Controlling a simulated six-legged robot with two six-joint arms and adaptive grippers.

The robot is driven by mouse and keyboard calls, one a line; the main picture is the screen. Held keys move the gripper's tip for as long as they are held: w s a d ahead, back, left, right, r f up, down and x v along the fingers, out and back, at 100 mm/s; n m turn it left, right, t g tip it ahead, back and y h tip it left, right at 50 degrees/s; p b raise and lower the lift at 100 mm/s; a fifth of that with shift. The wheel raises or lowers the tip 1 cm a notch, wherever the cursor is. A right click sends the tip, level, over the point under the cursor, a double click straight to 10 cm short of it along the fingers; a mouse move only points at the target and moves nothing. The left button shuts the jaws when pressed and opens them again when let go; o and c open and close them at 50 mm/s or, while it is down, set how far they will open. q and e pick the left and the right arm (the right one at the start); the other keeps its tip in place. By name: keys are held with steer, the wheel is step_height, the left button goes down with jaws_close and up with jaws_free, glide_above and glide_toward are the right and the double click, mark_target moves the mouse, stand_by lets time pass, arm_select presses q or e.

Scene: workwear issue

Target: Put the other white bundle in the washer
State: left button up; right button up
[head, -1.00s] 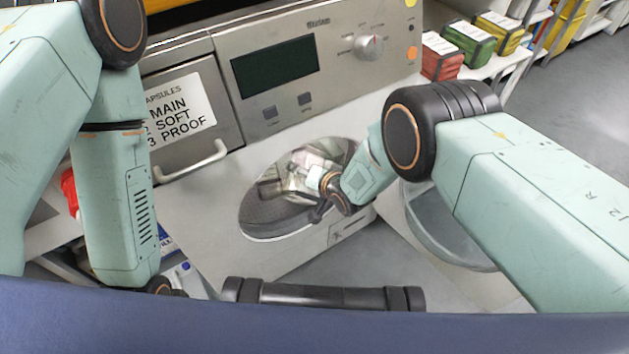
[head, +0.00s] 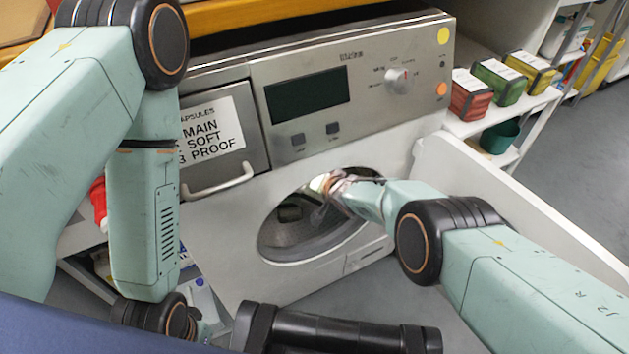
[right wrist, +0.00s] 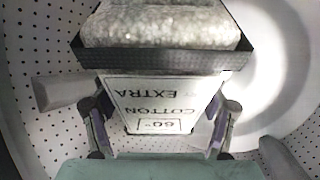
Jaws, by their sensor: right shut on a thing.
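The washer (head: 215,240) stands ahead with its round opening facing me. My right arm reaches through the opening, and the right gripper (head: 326,187) is at the upper right of the drum mouth. In the right wrist view, the right gripper (right wrist: 160,132) is shut on the white bundle (right wrist: 165,27), which has a dark band and a label reading 60° COTTON EXTRA, upside down. The perforated drum wall (right wrist: 40,140) surrounds it. My left gripper (head: 198,328) hangs low at the left, mostly hidden by its own arm, so its fingers cannot be made out.
The open white door panel (head: 500,195) stands right of the opening. Grey drum paddles (right wrist: 65,90) jut out beside the bundle. Red (head: 470,95), green (head: 498,82) and yellow (head: 528,68) packs and a green bowl (head: 500,137) stand on the right shelves. A red object (head: 98,200) is left.

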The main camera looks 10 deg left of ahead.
steer(key=shift+w, duration=0.1)
steer(key=o, duration=1.4)
steer(key=shift+o, duration=0.2)
steer(key=shift+s+d+r, duration=0.1)
steer(key=shift+s+r, duration=0.25)
steer(key=shift+s, duration=0.15)
steer(key=shift+s+d+r, duration=0.35)
steer(key=shift+d+r, duration=0.05)
steer(key=shift+d, duration=0.15)
steer(key=shift+v, duration=2.5)
